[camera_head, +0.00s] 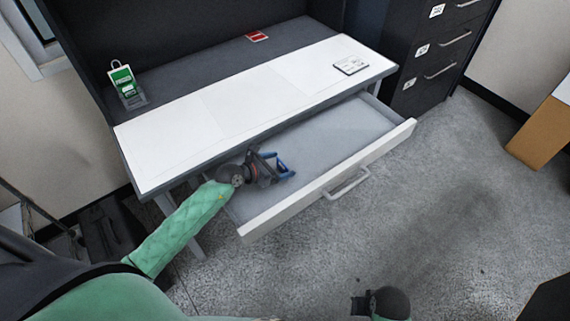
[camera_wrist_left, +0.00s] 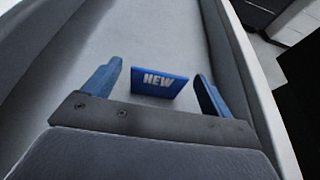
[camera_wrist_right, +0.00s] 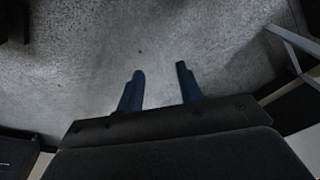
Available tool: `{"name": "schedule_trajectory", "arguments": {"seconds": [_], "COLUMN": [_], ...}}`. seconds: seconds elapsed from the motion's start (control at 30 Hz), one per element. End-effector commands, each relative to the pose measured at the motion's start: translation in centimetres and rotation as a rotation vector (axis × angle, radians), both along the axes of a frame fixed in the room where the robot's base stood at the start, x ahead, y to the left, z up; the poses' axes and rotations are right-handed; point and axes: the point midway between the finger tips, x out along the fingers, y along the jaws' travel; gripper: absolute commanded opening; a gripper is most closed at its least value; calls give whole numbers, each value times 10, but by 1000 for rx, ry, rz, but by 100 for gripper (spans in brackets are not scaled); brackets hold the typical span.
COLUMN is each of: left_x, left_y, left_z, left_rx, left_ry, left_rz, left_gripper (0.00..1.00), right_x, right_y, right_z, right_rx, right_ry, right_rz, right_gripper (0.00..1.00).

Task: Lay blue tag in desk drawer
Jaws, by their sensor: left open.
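The desk drawer (camera_head: 330,140) is pulled out, with a white front and a pale grey floor. My left gripper (camera_head: 287,168) is inside the drawer's outline, toward its left end, with its blue fingers apart. In the left wrist view the blue tag (camera_wrist_left: 159,83), marked "NEW", shows between and beyond the open fingers (camera_wrist_left: 158,88), apart from both. It appears to be on the drawer floor. The tag is not clear in the head view, where the gripper may hide it. My right gripper shows in its wrist view (camera_wrist_right: 160,85), open and empty above the carpet.
The white desk top (camera_head: 230,105) lies above the drawer. A dark filing cabinet (camera_head: 435,60) stands right of the desk. The carpet in front is clear.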

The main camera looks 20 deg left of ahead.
Motion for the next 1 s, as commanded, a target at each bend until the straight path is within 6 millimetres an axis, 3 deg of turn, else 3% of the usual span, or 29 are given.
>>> {"name": "schedule_trajectory", "arguments": {"seconds": [0.2,0.43,1.0], "left_x": [-32,-55,-64], "left_y": [25,43,50], "left_z": [14,28,34], "left_rx": [1,0,0], "left_ry": [0,0,0], "left_rz": [0,0,0], "left_gripper": [84,84,84], "right_x": [-5,-12,-15], "right_y": [0,-2,-2], "right_z": [34,59,70], "right_rx": [7,8,11], "right_ry": [-8,-8,-6], "right_rz": [0,0,1], "right_gripper": [36,36,36]}}
